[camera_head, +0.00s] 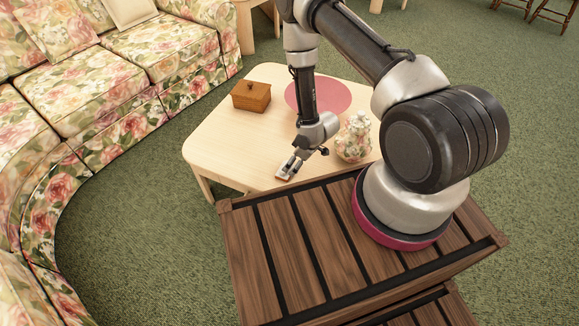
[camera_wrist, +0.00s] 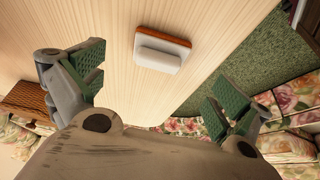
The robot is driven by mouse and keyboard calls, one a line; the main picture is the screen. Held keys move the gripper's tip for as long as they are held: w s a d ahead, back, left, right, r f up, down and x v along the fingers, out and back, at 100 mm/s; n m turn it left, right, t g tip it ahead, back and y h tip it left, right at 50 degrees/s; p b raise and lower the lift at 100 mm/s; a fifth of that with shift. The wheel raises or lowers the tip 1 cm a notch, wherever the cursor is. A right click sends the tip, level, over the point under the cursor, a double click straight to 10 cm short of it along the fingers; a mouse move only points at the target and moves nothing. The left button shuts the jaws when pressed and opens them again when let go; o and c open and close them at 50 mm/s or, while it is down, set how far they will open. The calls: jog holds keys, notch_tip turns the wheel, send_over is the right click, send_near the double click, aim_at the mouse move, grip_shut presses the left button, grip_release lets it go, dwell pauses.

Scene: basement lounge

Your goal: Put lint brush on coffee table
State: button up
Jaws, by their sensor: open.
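The lint brush (camera_wrist: 160,55), a white block with a brown wooden edge, lies on the pale wood coffee table (camera_head: 225,140), close to the table's edge. In the head view only a small part of the lint brush (camera_head: 282,176) shows beside my gripper (camera_head: 289,168). In the wrist view my gripper (camera_wrist: 160,88) is open, with its green-padded fingers wide apart and nothing between them. The brush appears beyond the fingertips, apart from both fingers.
A brown woven box (camera_head: 251,96), a pink round mat (camera_head: 330,94) and a floral jar (camera_head: 354,139) are on the table. The jar stands close to the right of my gripper. A floral sofa (camera_head: 85,85) is at left, with green carpet (camera_head: 140,220) between.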

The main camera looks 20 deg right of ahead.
jog(key=w+d+r+m+h, duration=0.1)
jog(key=w+d+r, duration=0.15)
jog(key=r, duration=1.05)
jog(key=w+d+r+m+t+h, duration=0.15)
jog(key=d+r, duration=0.25)
jog(key=r, duration=0.8)
jog(key=w+d+r+m+h, duration=0.1)
jog(key=d+r, duration=0.2)
jog(key=r, duration=1)
jog(key=s+d+r+m, duration=0.2)
jog(key=s+r, duration=0.3)
jog(key=r, duration=0.4)
jog(key=s+r+m, duration=0.2)
jog(key=s+r, duration=0.5)
jog(key=s, duration=0.5)
jog(key=s+r+m, duration=0.2)
jog(key=s+r, duration=0.5)
jog(key=s, duration=0.5)
jog(key=shift+d+r, duration=0.25)
jog(key=shift+d, duration=0.15)
jog(key=shift+g, duration=0.25)
